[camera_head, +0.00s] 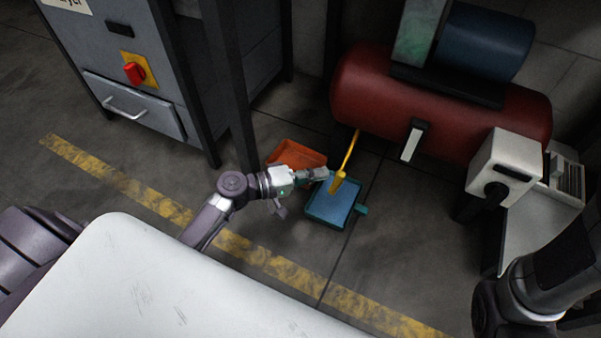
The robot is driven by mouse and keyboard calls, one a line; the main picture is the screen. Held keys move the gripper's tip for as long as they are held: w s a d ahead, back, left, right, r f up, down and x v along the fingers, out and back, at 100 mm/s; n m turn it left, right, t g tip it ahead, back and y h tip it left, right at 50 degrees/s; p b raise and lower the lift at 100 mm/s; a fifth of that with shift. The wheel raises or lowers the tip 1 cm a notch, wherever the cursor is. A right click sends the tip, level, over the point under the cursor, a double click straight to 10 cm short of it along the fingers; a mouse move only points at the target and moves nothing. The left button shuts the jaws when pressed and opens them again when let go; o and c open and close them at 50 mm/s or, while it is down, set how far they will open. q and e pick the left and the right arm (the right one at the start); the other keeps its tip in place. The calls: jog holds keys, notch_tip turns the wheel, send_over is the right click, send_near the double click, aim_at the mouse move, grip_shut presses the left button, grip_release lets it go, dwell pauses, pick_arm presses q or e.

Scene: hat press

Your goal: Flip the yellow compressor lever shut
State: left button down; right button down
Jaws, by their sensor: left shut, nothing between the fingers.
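The yellow lever (347,156) hangs down and slightly left from the underside of the red compressor tank (385,98). Its wider lower end shows above the blue tray. My left gripper (322,174) is shut and empty. Its fingertips are just left of the lever's lower end; I cannot tell whether they touch it. My right gripper does not show.
A blue tray (345,216) and an orange tray (297,150) lie on the floor around my left gripper. A dark post (238,125) stands behind my left wrist. A grey cabinet (130,70) with a red knob is at upper left. A white box (503,160) is at right.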

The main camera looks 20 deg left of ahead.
pick_arm(q)
jog(key=shift+d+f, duration=0.1)
jog(key=shift+d, duration=0.5)
